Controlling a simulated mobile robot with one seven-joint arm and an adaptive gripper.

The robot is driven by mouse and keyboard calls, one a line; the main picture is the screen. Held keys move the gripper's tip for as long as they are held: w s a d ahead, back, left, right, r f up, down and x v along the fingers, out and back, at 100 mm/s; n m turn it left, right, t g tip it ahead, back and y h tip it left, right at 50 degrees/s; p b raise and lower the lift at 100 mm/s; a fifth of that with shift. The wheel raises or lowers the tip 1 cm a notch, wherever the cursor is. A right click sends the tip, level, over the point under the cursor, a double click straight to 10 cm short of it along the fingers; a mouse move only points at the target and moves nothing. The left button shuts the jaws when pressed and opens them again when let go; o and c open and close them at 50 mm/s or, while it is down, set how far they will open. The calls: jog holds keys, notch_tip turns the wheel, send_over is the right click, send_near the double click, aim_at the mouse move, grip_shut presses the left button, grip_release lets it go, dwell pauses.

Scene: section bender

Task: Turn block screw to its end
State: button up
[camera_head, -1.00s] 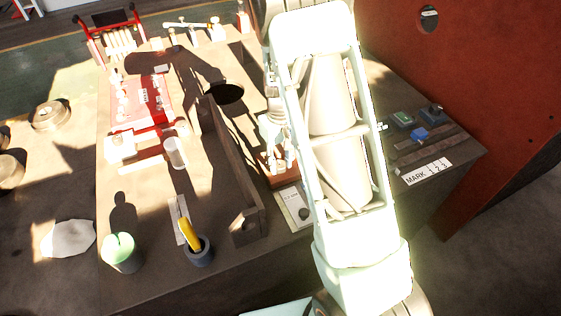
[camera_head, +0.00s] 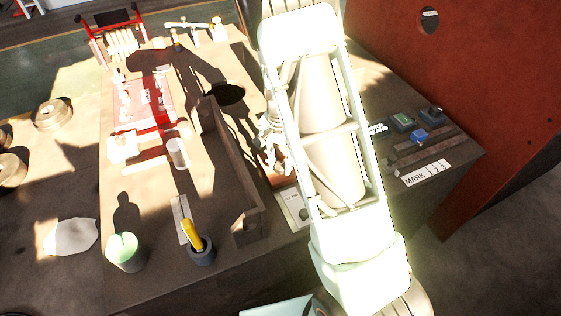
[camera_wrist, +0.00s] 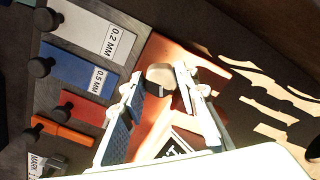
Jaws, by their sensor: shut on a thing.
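In the wrist view my gripper (camera_wrist: 160,84) has its two fingers on either side of a rounded tan knob (camera_wrist: 160,74), which I take to be the block screw's head. It is shut on this knob. The knob stands over a reddish-orange block (camera_wrist: 178,55), partly hidden by the fingers. In the head view my gripper (camera_head: 270,135) is over the reddish block (camera_head: 272,165) beside the long channel, mostly hidden by my arm. The knob cannot be made out there, nor can the screw's thread.
Labelled feeler plates, 0.2 MM (camera_wrist: 95,32) and 0.5 MM (camera_wrist: 80,68), lie left of my fingers. A dark raised bar (camera_head: 228,160) runs left of my gripper. A yellow-handled tool (camera_head: 193,237) stands in a cup.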

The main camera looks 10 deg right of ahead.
aim_at(280, 165)
jog(key=m+p, duration=0.1)
jog(key=m, duration=0.3)
jog(key=shift+w+m, duration=0.1)
jog(key=shift+m, duration=0.3)
dwell(0.4)
jog(key=o, duration=1.1)
jog(key=shift+o, duration=0.2)
notch_tip(280, 165, up, 12)
